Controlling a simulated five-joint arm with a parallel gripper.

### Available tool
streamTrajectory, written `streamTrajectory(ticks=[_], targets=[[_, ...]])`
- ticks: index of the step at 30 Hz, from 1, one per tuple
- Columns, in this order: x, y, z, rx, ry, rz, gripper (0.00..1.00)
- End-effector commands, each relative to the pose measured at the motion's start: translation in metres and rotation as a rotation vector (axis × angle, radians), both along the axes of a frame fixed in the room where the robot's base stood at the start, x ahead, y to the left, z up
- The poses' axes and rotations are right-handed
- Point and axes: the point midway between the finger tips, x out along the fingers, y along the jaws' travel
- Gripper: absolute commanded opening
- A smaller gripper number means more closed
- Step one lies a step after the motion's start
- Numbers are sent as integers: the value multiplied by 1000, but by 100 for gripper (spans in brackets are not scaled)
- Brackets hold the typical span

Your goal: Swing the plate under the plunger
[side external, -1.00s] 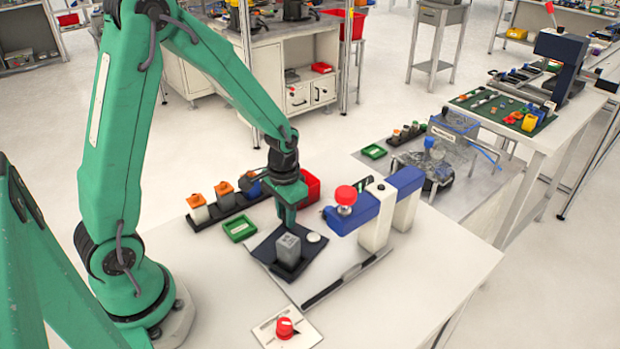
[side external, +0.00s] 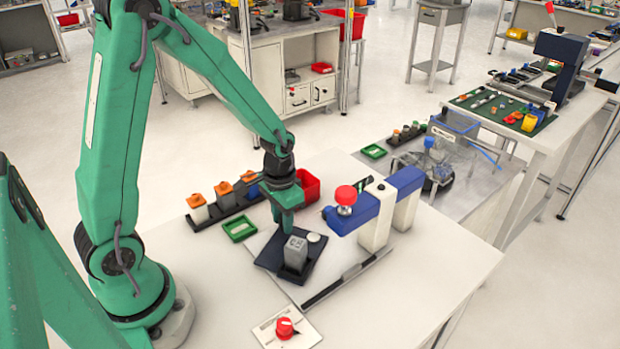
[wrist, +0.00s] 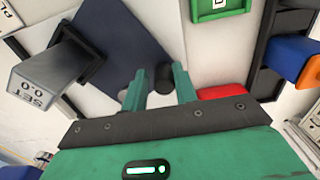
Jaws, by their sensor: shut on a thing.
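The dark blue square plate (side external: 270,258) lies on the white bench, carrying a grey block (side external: 295,252). In the wrist view the plate (wrist: 115,40) is at upper left, and the block (wrist: 45,85) reads "SET 0.0". A small white disc (side external: 314,237) shows near the plate's right corner. The plunger's red knob (side external: 346,195) tops a blue arm on a white post, right of the plate. My gripper (side external: 287,226) is low at the plate's back edge. In the wrist view its fingers (wrist: 158,82) are closed around a small dark post (wrist: 163,76), partly hidden.
Behind stand a green tray (side external: 239,229), a dark rack (side external: 228,210) with orange-topped and blue items, and a red bin (side external: 309,185). A dark bar (side external: 335,281) lies in front of the plunger. A red knob (side external: 284,327) sits at the front. The bench's front right is clear.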

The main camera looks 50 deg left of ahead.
Motion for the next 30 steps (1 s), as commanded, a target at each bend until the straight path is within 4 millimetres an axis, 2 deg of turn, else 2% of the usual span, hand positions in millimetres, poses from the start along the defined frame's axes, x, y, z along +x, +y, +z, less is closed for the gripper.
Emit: streamTrajectory(ticks=[6, 9, 30], targets=[[-4, -6, 1, 0, -7, -6, 20], [-7, -8, 1, 0, -6, -6, 13], [-16, -11, 0, 0, 3, -1, 13]])
